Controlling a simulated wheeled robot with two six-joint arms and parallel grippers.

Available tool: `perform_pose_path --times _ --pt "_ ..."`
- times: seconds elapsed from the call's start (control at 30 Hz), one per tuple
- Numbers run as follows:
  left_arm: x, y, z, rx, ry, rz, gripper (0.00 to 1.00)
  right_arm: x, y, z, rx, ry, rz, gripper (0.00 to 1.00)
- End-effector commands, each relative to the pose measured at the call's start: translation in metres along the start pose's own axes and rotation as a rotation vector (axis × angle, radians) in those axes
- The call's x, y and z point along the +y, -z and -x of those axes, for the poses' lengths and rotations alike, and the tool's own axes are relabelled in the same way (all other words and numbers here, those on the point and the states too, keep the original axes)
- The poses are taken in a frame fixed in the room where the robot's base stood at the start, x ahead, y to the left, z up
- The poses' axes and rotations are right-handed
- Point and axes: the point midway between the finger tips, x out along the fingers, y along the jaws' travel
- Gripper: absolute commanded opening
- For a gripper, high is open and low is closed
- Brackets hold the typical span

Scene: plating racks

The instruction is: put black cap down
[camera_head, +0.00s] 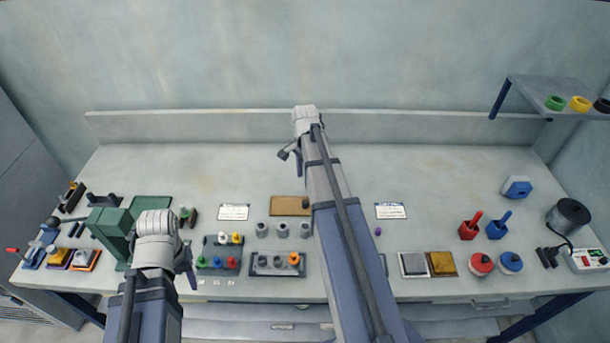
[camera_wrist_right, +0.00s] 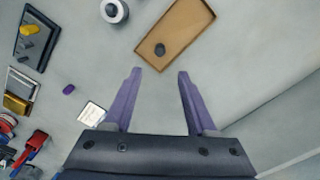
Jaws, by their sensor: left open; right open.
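A small dark round piece, the black cap (camera_wrist_right: 160,49), lies inside a brown shallow tray (camera_wrist_right: 198,41) in the right wrist view. My right gripper (camera_wrist_right: 159,72) is open and empty, its two purple fingers apart, with the cap beyond the fingertips and not touched. My right gripper (camera_head: 290,154) is small there, above the back of the bench. My left gripper (camera_head: 187,266) is open at the front left, beside a rack of coloured caps (camera_head: 222,252).
Grey cylinders (camera_head: 282,229) stand in front of the tray. A dark rack (camera_head: 275,264) is at the front edge. A green machine (camera_head: 112,231) stands left. Red and blue holders (camera_head: 468,229) are right. A wall shelf (camera_head: 540,92) overhangs the right. The back of the bench is clear.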

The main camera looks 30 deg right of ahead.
Motion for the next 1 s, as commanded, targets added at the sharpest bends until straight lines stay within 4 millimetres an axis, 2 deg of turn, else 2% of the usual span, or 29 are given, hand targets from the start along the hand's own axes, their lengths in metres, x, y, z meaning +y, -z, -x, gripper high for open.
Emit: perform_pose_path --times 0.03,0.37,0.47,0.57,0.63,0.7,0.8,0.9,1.0 --pt "-0.001 0.0 0.005 0.0 0.0 0.0 0.5 0.0 0.0 0.006 0.0 0.0 0.0 0.57" --pt "-0.001 0.0 0.005 0.0 0.0 0.001 0.5 0.0 -0.002 0.005 0.0 0.0 0.006 0.57" --pt "-0.001 0.0 0.005 0.0 0.0 0.001 0.5 0.002 -0.022 0.005 0.002 -0.004 0.083 0.57" --pt "-0.001 0.0 0.005 0.0 0.0 0.001 0.5 0.007 -0.073 0.005 0.008 -0.015 0.291 0.57" --pt "-0.001 0.0 0.005 0.0 0.0 0.001 0.5 0.016 -0.12 0.005 0.014 -0.026 0.5 0.57" --pt "-0.001 0.0 0.005 0.0 0.0 0.001 0.5 0.029 -0.167 0.005 0.021 -0.04 0.728 0.57" --pt "-0.001 0.0 0.005 0.0 0.0 0.001 0.5 0.053 -0.224 0.005 0.028 -0.061 1.04 0.57" --pt "0.0 0.0 0.005 0.0 0.0 0.001 0.5 0.078 -0.269 0.006 0.035 -0.081 1.317 0.57" --pt "0.0 0.0 0.005 0.0 0.0 0.001 0.5 0.1 -0.3 0.006 0.039 -0.097 1.534 0.57"
